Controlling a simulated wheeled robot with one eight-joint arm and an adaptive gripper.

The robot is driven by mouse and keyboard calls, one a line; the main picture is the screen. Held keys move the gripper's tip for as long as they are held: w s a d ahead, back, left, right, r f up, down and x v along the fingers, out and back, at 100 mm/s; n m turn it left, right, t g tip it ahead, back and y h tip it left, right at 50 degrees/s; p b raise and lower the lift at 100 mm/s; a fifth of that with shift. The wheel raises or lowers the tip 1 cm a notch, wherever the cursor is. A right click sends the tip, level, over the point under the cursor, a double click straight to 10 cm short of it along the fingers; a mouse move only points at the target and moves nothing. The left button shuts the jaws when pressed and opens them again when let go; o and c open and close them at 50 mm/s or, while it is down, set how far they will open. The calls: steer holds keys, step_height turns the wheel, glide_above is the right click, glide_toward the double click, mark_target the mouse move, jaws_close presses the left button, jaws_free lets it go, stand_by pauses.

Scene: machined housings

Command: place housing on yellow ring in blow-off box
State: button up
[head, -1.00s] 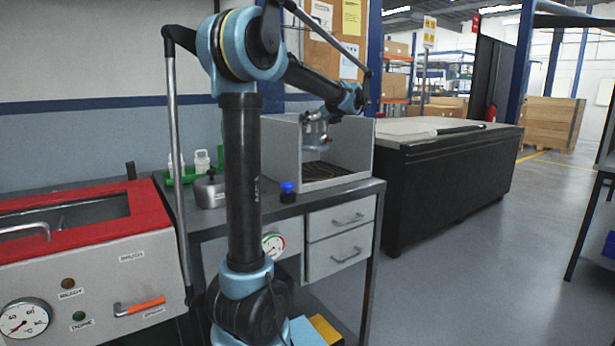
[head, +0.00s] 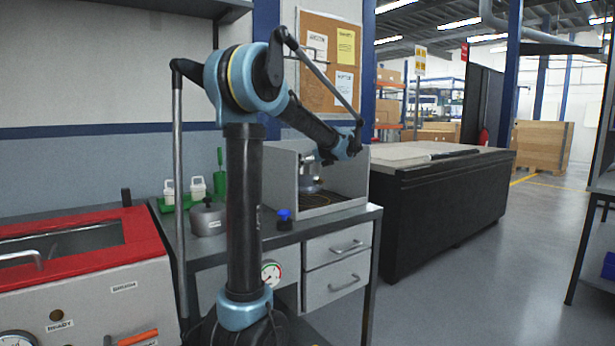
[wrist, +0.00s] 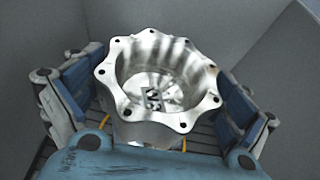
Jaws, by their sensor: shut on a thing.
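The housing (wrist: 155,85) is a shiny metal cup with a scalloped, holed flange, seen from above in the wrist view. My gripper (wrist: 158,100) is shut on it, with blue finger pads on its left and right sides. In the head view the housing (head: 309,184) is low inside the grey blow-off box (head: 340,205), below my gripper (head: 314,160). The yellow ring (wrist: 184,143) shows only as short bits beside the housing on the slatted floor. The housing hides the rest, so I cannot tell whether it touches the ring.
The box walls (wrist: 270,70) stand close around my gripper. A red-topped machine (head: 80,250) stands further left.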

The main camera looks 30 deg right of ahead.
mark_target(308, 172)
steer(key=shift+f, duration=2.05)
steer(key=o, duration=1.7)
steer(key=shift+f, duration=0.1)
steer(key=v, duration=1.2)
steer(key=shift+d, duration=0.1)
